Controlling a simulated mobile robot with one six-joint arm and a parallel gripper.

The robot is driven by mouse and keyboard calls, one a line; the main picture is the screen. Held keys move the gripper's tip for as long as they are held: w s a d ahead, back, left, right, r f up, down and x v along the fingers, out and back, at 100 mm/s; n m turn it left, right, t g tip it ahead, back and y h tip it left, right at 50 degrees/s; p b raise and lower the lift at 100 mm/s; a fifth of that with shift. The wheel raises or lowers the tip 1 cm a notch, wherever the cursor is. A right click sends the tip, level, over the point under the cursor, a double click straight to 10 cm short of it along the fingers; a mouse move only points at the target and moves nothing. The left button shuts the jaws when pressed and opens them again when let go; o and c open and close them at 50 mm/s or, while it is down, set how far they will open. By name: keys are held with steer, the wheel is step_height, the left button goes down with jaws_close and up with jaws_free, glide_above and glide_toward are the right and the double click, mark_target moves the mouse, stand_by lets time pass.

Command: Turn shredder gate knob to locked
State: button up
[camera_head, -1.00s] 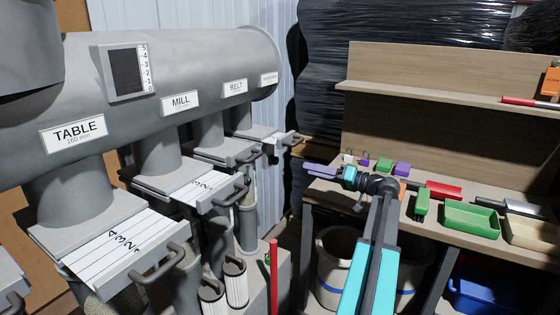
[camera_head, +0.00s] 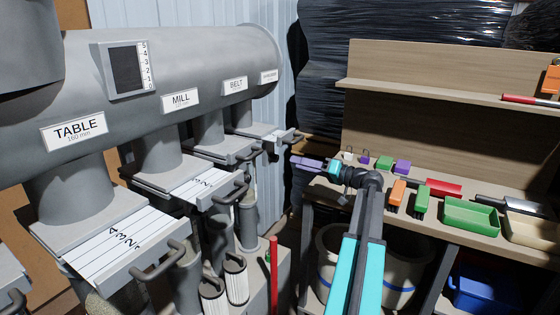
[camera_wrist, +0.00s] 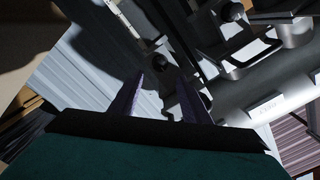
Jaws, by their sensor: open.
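My gripper (camera_head: 298,161) has purple fingers and reaches left past the shelf bench. In the wrist view its fingers (camera_wrist: 161,92) stand apart with nothing between them. The farthest slide gate (camera_head: 270,135) on the grey duct has a dark handle at its right end, just above and left of my gripper in the head view. The label (camera_head: 269,77) over that gate is too small to read. I cannot make out the knob or its locked mark for certain. In the wrist view a dark, rounded shape (camera_wrist: 163,67) lies beyond the fingertips, apart from them as far as I can tell.
Nearer gates under the TABLE (camera_head: 75,131), MILL (camera_head: 181,100) and BELT (camera_head: 235,86) labels have handles sticking out. A wooden bench (camera_head: 455,228) at right holds brushes, padlocks and a green tray (camera_head: 470,217). A red post (camera_head: 273,268) stands below. White buckets sit under the bench.

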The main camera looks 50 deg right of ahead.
mark_target(278, 159)
steer(key=x, duration=0.8)
steer(key=shift+w+a, duration=0.1)
steer(key=shift+w, duration=0.25)
